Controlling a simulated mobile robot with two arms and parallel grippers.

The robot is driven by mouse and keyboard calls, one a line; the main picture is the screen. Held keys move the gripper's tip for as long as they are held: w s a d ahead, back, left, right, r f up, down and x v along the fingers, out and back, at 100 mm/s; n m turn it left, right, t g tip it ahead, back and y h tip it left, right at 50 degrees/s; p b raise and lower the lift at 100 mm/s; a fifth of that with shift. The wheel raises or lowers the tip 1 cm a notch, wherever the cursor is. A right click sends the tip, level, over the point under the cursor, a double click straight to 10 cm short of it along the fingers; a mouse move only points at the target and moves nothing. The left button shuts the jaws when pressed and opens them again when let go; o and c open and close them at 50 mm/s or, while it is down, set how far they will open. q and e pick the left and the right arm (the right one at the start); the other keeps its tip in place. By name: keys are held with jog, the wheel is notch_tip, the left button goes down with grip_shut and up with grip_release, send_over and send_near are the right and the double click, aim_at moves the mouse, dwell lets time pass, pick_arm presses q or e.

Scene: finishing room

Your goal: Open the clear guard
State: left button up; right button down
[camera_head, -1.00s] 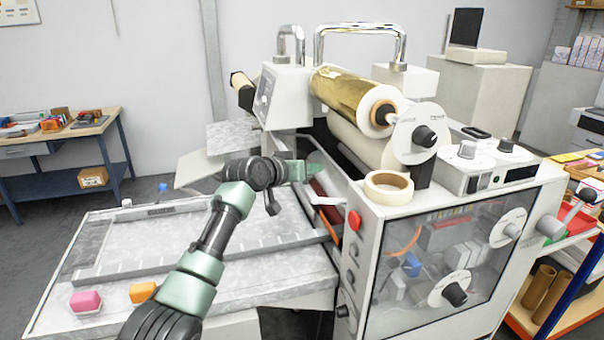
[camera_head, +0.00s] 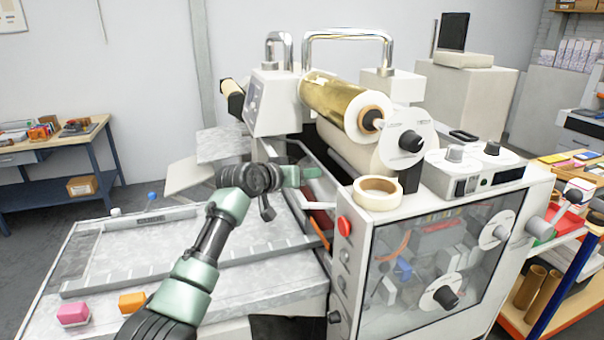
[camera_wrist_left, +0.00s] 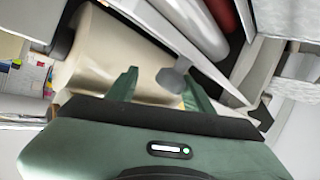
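The laminating machine (camera_head: 350,262) fills the middle and right of the head view. My left gripper (camera_head: 312,173) reaches into the roller opening at its front left, below the gold film roll (camera_head: 335,98). In the left wrist view the left gripper (camera_wrist_left: 160,88) is open, its two green fingers apart. A grey knob-like end (camera_wrist_left: 174,80) shows between the fingers; whether they touch it I cannot tell. The clear guard's outline is hard to make out near my gripper. A clear window (camera_head: 440,255) covers the machine's side. My right gripper is not in view.
A feed table (camera_head: 185,255) lies left of the machine, with a pink block (camera_head: 73,314) and an orange block (camera_head: 132,302) near its front edge. A tape roll (camera_head: 378,192) lies on top, near a red button (camera_head: 344,226). A workbench (camera_head: 62,145) stands at the far left.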

pick_arm(q)
jog(key=shift+a, duration=0.15)
jog(key=shift+s, duration=0.1)
jog(key=shift+s+a+r+b, duration=0.1)
jog(key=shift+s+a+b, duration=0.25)
jog(key=shift+s, duration=0.05)
jog(key=b+v, duration=0.2)
jog(key=v, duration=0.4)
jog(key=shift+s+r, duration=0.2)
jog(key=shift+a, duration=0.15)
